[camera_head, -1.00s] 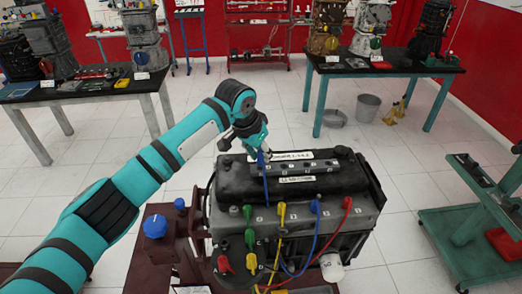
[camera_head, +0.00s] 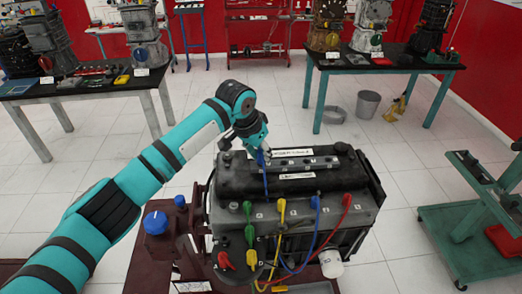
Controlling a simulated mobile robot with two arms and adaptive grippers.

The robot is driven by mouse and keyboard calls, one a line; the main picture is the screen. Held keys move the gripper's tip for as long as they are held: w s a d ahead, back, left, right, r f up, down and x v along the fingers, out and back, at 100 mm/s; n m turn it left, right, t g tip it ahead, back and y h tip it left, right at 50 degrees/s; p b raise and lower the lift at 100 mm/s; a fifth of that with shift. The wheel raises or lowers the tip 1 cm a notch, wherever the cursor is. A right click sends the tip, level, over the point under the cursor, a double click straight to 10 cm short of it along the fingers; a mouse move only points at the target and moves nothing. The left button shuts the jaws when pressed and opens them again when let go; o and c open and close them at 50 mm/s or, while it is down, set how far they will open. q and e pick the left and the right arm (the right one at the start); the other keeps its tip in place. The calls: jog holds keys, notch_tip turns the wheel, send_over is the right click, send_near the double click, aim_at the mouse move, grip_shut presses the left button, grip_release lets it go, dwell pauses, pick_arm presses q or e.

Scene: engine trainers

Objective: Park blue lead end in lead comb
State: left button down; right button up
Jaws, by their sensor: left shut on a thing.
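My left gripper (camera_head: 259,147) is shut on a blue lead end (camera_head: 263,158) above the left part of the black engine cover. A blue length (camera_head: 266,185) hangs from it over the cover's front. A grey strip with small white tags (camera_head: 308,163), which looks like the lead comb, lies on the cover to the right of the gripper. Another blue boot (camera_head: 315,202) sits on the engine front, with a blue wire (camera_head: 308,255) looping down from it. Whether this wire joins the held end is unclear. My right gripper is not in view.
Green (camera_head: 247,208), yellow (camera_head: 281,206) and red (camera_head: 347,201) boots stand in the same row. A blue knob (camera_head: 155,223) is on the stand at left. A green cart (camera_head: 470,225) stands at right.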

pick_arm(q)
jog(key=shift+f, duration=0.5)
dwell(0.7)
jog(key=c, duration=1.1)
grip_release()
jog(key=shift+o, duration=0.2)
jog(key=shift+r, duration=0.1)
